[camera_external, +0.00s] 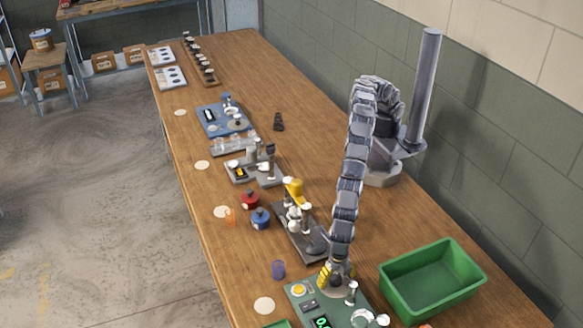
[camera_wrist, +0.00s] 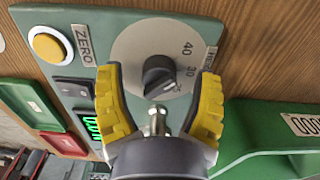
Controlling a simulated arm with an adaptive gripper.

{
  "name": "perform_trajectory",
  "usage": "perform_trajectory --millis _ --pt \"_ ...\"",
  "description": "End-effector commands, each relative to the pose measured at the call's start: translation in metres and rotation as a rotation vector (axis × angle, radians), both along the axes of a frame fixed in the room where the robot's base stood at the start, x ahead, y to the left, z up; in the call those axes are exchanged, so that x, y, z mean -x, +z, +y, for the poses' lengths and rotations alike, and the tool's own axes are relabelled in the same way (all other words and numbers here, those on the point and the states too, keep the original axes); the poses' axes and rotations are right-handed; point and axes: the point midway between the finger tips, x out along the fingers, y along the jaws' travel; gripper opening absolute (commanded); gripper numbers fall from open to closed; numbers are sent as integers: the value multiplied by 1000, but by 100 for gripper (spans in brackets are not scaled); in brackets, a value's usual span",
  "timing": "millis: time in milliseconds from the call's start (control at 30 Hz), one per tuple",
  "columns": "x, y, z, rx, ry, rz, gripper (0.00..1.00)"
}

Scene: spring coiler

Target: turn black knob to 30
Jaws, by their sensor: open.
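The black knob (camera_wrist: 162,77) sits on a grey round dial with marks 40 and 30, on the green panel of the coiler (camera_wrist: 100,15).
On the panel are a yellow ZERO button (camera_wrist: 47,44) and a green digital display (camera_wrist: 90,127). A green bin (camera_external: 432,278) stands right of the coiler. A blue cup (camera_external: 278,269) and other bench devices (camera_external: 300,226) stand behind it.

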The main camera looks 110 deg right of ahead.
Motion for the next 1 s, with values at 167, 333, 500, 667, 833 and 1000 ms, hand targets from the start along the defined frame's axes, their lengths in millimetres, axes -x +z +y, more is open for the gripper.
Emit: perform_trajectory --millis 167,333,500,667,833,1000 --pt "0 0 0 0 0 -1 61" --pt "0 1 0 0 0 -1 0" --pt "0 0 0 0 0 -1 0" --pt "0 0 0 0 -9 -1 0" --pt "0 0 0 0 -58 0 0" --pt "0 0 -1 1 -161 0 0"
